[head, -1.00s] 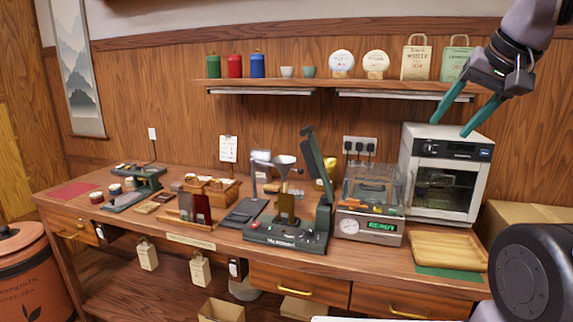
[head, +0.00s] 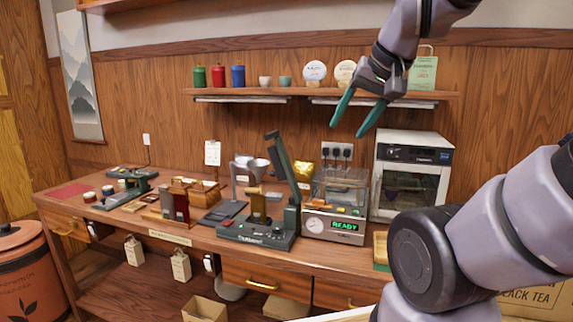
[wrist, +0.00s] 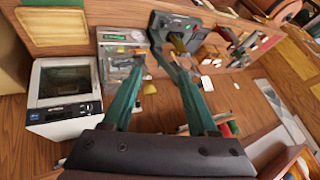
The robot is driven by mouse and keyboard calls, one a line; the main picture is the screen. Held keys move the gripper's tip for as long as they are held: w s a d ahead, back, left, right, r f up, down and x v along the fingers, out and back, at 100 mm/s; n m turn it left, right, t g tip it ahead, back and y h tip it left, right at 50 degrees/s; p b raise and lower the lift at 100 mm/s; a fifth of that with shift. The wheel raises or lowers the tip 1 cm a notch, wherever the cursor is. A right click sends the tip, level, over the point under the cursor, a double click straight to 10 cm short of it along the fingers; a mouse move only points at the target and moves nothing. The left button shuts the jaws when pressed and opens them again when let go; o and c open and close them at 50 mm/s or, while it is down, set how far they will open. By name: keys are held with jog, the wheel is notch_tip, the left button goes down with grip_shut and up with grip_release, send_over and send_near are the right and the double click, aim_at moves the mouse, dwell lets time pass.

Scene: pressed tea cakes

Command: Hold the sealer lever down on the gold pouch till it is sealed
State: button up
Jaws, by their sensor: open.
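The sealer (head: 258,234) is a dark green-grey machine on the bench, with its long lever (head: 284,170) raised steeply. A dull gold upright piece, perhaps the pouch (head: 258,207), stands on the sealer's base. A shinier gold bag (head: 304,171) stands further back, to the right of the lever; I cannot tell for sure which is the task's pouch. My gripper (head: 348,130) is open and empty, in the air up and to the right of the lever, apart from it. The wrist view shows the sealer (wrist: 180,24) beyond the open fingers.
A clear-lidded machine with a READY display (head: 345,225) stands right of the sealer, and a white oven (head: 412,154) further right. A wall shelf (head: 230,97) with tins and cups runs behind. Wooden holders (head: 205,193) crowd the bench to the left.

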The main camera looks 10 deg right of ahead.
jog(key=shift+c, duration=0.3)
jog(key=w+d+f+n+g+h, duration=0.4)
jog(key=w+f+n+h, duration=0.7)
jog(key=n, duration=0.5)
jog(key=n+t, duration=1.2)
jog(key=n, duration=0.3)
send_near(274, 134)
jog(key=shift+w+f, duration=0.35)
jog(key=shift+w, duration=0.5)
jog(key=shift+w+d, duration=0.25)
jog(key=x, duration=0.9)
jog(key=shift+w+d+r, duration=0.1)
jog(key=shift+w+r, duration=0.05)
jog(key=shift+w, duration=0.1)
